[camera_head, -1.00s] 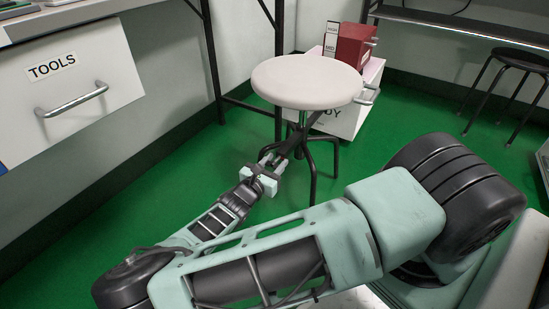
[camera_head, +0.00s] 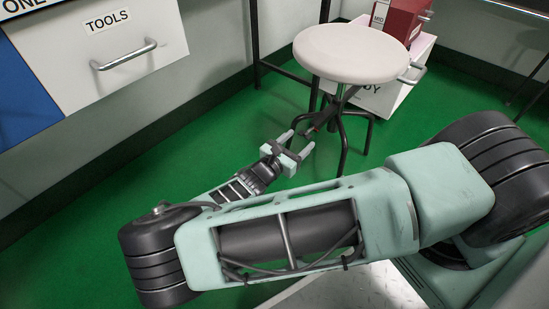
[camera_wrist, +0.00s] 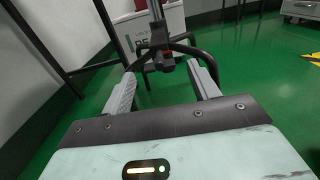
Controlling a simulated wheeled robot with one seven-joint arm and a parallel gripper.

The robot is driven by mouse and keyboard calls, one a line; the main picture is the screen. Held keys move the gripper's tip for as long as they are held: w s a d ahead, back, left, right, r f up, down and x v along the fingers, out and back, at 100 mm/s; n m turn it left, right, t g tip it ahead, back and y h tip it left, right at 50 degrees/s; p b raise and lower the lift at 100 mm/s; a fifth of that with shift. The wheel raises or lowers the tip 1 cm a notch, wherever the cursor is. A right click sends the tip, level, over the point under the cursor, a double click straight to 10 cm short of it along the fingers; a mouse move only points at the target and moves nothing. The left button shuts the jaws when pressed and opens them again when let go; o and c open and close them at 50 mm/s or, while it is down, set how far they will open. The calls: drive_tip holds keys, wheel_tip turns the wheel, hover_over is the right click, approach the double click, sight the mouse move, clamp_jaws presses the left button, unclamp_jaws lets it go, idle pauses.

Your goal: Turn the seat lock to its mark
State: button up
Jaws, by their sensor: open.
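The stool has a round pale seat (camera_head: 350,53) on a thin column with dark curved legs (camera_head: 345,150). Under the seat, a dark hub (camera_wrist: 163,61) sits on the column in the wrist view. I cannot make out a separate lock handle or its mark. My gripper (camera_head: 298,141) is low, to the left and near side of the stool's column. In the wrist view its two grey fingers (camera_wrist: 162,78) are spread wide and empty. The hub appears between and beyond the fingertips, apparently not touched.
A white drawer labelled TOOLS (camera_head: 115,50) is at upper left. Dark bench legs (camera_head: 255,50) rise behind. Green floor is clear left of my arm.

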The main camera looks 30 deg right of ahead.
drive_tip(key=p+v, duration=0.3)
drive_tip(key=v, duration=0.9)
drive_tip(key=shift+a, duration=0.15)
drive_tip(key=shift+s, duration=0.1)
drive_tip(key=s+a+r+m+g+y+p, duration=0.25)
drive_tip(key=s+a+r+m+y, duration=0.2)
drive_tip(key=r, duration=0.45)
drive_tip(key=s+a+r+m+g+y+p, duration=0.1)
drive_tip(key=s+a+r+m+g+y, duration=0.3)
drive_tip(key=r, duration=0.5)
drive_tip(key=s+a+r+m+g+y+p, duration=0.25)
drive_tip(key=s+r+y, duration=0.35)
drive_tip(key=r, duration=0.3)
drive_tip(key=s+d+r+m+t+y+p, duration=0.1)
drive_tip(key=s+r+p, duration=0.1)
drive_tip(key=r+p, duration=1.7)
drive_tip(key=s+d+r+m+t+y+p, duration=0.1)
drive_tip(key=s+r+m+y+p, duration=0.1)
drive_tip(key=r+p, duration=1.7)
wheel_tip(320, 180, up, 9)
drive_tip(key=shift+t+p, duration=0.35)
drive_tip(key=shift+t, duration=0.05)
